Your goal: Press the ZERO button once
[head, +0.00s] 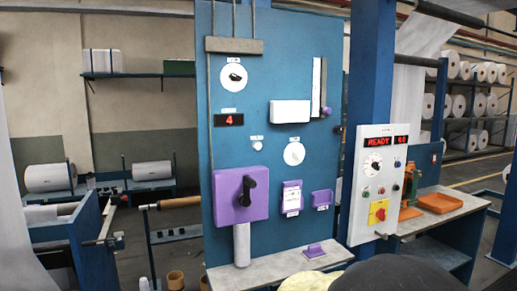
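A small round white button (257,145) sits on the upright blue panel (290,70), right of and below a red-digit display (229,120) that reads 4. A tiny label is above this button, too small to read, so I cannot tell for sure that it is the ZERO button. A white control box (364,220) at the right has a READY display (380,142), a dial, several small coloured buttons and a red knob on a yellow plate (378,212). Their labels are also unreadable. My gripper is not in view.
A purple box with a black lever (238,196), round dials, a white box (290,112) and purple holders stick out from the panel. A grey ledge (280,265) runs below it. An orange tray (439,203) lies on the bench at right. Dark and yellowish rounded shapes fill the bottom edge.

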